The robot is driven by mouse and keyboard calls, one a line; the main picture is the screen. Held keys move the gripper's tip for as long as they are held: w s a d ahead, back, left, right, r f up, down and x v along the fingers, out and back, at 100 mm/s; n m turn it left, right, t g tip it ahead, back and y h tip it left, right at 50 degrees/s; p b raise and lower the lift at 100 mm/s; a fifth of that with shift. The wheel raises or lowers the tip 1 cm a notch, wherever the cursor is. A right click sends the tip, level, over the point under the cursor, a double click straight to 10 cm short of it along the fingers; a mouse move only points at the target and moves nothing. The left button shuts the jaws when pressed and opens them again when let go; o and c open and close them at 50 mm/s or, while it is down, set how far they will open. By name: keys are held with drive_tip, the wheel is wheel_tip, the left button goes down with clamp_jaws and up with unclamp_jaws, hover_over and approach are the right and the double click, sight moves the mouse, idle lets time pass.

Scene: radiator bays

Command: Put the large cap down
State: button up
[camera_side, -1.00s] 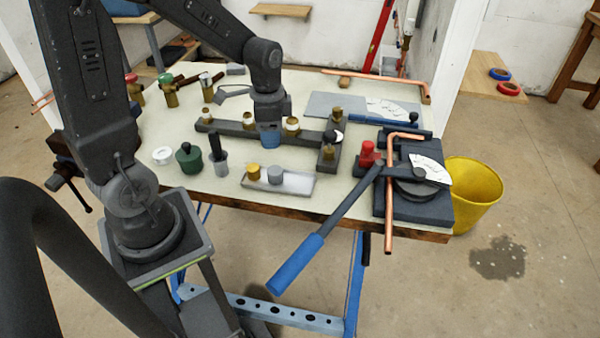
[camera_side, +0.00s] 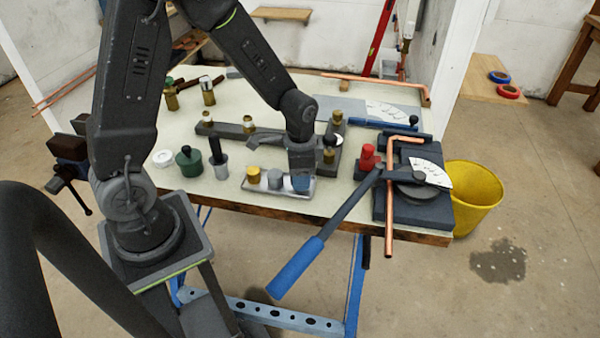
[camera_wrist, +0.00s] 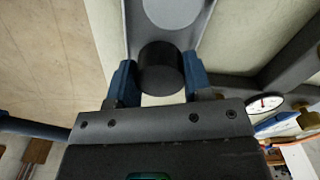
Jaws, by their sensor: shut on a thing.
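My gripper (camera_side: 300,183) points down at the right end of the small grey tray (camera_side: 268,189). In the wrist view its blue fingers (camera_wrist: 159,84) are shut on a dark round cap (camera_wrist: 161,66), one finger on each side. The held cap is over the near end of the tray (camera_wrist: 137,25); whether it touches the tray floor I cannot tell. In the side view the cap is hidden by the fingers. A brass cap (camera_side: 253,175) and a light grey cap (camera_side: 274,176) stand in the tray; the grey one shows in the wrist view (camera_wrist: 172,10).
A dark rail (camera_side: 235,131) with brass valves lies behind the tray. A green pot (camera_side: 189,162) and a grey cup with a dark handle (camera_side: 219,165) stand to its left. A red-topped block (camera_side: 368,158) and a pipe bender (camera_side: 345,215) with a blue grip are to its right.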

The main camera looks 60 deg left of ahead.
drive_tip(key=shift+f, duration=0.1)
drive_tip(key=shift+f, duration=0.35)
drive_tip(key=shift+f, duration=0.15)
drive_tip(key=o, duration=1)
drive_tip(key=shift+o, duration=0.2)
wheel_tip(320, 180, up, 12)
drive_tip(key=s+d+r+n+t, duration=0.4)
drive_tip(key=s+r, duration=0.6)
drive_tip(key=s, duration=0.3)
drive_tip(key=shift+r+n+t, duration=0.3)
drive_tip(key=shift+n+t, duration=0.4)
drive_tip(key=shift+t, duration=0.1)
